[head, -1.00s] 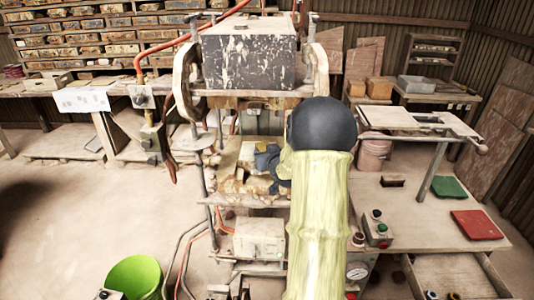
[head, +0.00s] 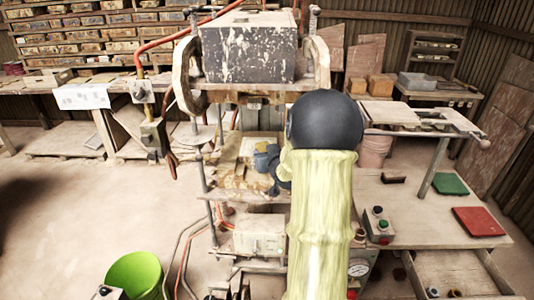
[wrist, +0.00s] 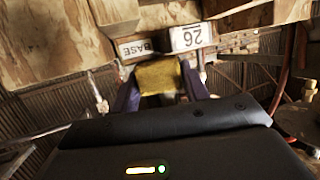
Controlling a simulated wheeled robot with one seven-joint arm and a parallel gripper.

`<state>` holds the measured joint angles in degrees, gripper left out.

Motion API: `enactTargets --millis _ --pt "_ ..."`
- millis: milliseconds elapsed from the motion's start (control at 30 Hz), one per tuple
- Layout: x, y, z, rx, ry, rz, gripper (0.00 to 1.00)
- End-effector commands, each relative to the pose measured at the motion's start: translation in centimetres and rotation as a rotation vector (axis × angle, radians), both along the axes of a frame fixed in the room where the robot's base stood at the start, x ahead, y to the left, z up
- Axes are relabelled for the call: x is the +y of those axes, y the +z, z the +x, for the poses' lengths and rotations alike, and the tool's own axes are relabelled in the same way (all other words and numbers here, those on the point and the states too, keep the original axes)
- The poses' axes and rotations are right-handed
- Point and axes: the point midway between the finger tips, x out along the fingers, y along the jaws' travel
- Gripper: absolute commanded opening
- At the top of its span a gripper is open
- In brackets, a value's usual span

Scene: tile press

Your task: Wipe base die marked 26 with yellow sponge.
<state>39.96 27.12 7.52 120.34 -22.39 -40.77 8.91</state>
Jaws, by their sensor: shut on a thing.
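My gripper (wrist: 158,82) is shut on the yellow sponge (wrist: 158,73), which sits between its two dark fingers in the wrist view. Just beyond the sponge are two pale plates, one reading BASE (wrist: 137,48) and one reading 26 (wrist: 190,38), both upside down. The wooden-looking die block (wrist: 60,40) fills the top left beside them. The sponge's far edge lies close to the plates; I cannot tell whether it touches.
The press's heavy upper block (head: 247,48) hangs above my gripper. A side table (head: 400,215) at right holds a control box (head: 378,228), a green pad (head: 449,184) and a red pad (head: 480,221). A green bucket (head: 134,276) stands on the open floor at left.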

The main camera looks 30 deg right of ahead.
Motion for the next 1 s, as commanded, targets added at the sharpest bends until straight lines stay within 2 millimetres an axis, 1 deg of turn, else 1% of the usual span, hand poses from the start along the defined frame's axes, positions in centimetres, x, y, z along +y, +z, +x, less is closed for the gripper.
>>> enactTargets --millis 33,133,400,767,1000 --pt "0.1 -0.4 -0.1 0.01 0.001 0.004 0.25" --pt "0.1 -0.3 -0.1 0.009 0.001 0.004 0.25" --pt "0.0 1.0 0.0 0.004 0.001 0.001 0.25" --pt "0.0 1.2 0.0 0.001 0.0 0.0 0.25" --pt "0.0 2.3 0.0 -0.001 0.0 -0.001 0.25"
